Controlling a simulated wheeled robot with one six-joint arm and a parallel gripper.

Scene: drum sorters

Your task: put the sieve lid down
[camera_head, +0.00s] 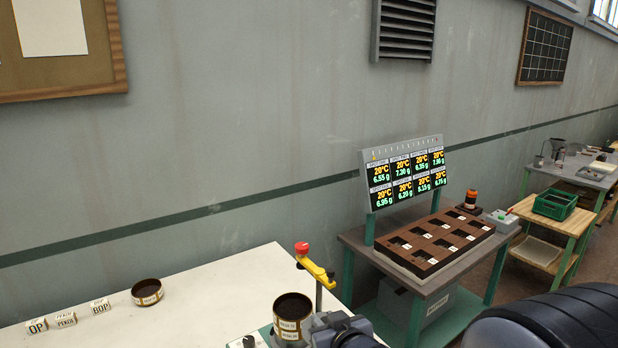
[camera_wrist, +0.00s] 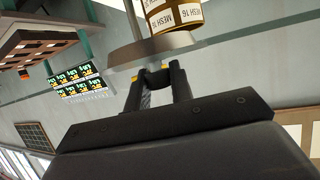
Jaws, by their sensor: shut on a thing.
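My gripper (camera_wrist: 158,75) is shut on a grey disc-shaped piece, which I take to be the sieve lid (camera_wrist: 165,48). The lid shows nearly edge-on at the fingertips, and part of its rim is hidden by the fingers. The sieve marked MESH 16 (camera_wrist: 172,14) appears just beyond the lid; I cannot tell whether they touch. In the head view this sieve (camera_head: 291,328) stands open-topped and dark inside at the bottom centre, just left of my dark wrist.
A white table (camera_head: 215,295) holds a second dark round sieve (camera_head: 147,295) and small tent cards (camera_head: 65,320). A yellow arm with a red knob (camera_head: 316,268) rises behind the MESH 16 sieve. A bench with a brown tray (camera_head: 430,243) and display stands right. The table's middle is clear.

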